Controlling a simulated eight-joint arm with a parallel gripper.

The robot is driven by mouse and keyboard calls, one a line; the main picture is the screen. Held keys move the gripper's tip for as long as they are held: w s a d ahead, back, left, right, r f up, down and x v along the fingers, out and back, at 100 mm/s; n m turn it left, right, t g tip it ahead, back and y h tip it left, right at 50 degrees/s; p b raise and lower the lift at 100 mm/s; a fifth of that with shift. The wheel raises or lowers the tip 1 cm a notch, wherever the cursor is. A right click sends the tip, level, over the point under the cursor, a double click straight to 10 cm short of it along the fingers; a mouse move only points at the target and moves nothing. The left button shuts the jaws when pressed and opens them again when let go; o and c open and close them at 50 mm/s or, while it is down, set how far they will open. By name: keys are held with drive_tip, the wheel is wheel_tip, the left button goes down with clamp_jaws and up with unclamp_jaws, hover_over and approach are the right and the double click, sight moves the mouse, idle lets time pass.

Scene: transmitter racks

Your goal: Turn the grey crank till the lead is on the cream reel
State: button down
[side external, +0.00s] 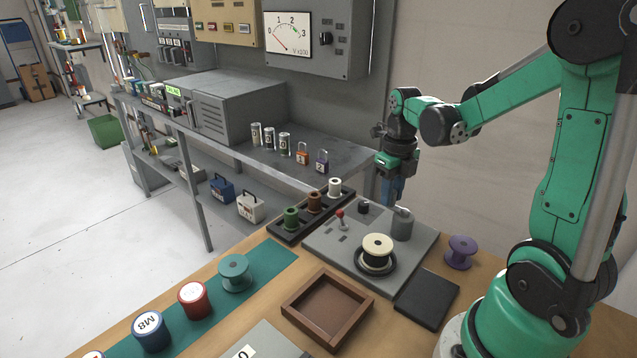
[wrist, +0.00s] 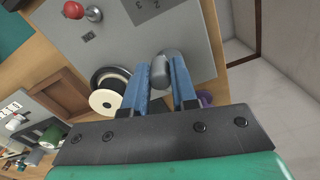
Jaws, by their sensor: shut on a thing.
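My gripper (side external: 399,203) points down over the back of the grey plate (side external: 328,238). Its blue fingers are shut on the grey crank (wrist: 166,66), whose rounded grey end shows between the fingertips in the wrist view. In the side view the grey crank's cylinder (side external: 402,227) stands under the fingers, and its grip is mostly hidden by them. The cream reel (side external: 377,245) stands upright on a dark round base at the front of the plate. It also shows in the wrist view (wrist: 103,101), left of the fingers. Dark windings show below its cream top; where the lead's end lies, I cannot tell.
A black rack (side external: 288,226) of small reels lies behind left. A purple reel (side external: 462,249) stands to the right. A brown tray (side external: 327,308) and a black pad (side external: 427,297) lie in front.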

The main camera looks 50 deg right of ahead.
drive_tip(key=shift+s, duration=0.1)
drive_tip(key=c, duration=0.7)
unclamp_jaws()
drive_tip(key=shift+r, duration=0.1)
drive_tip(key=shift+r, duration=2.7)
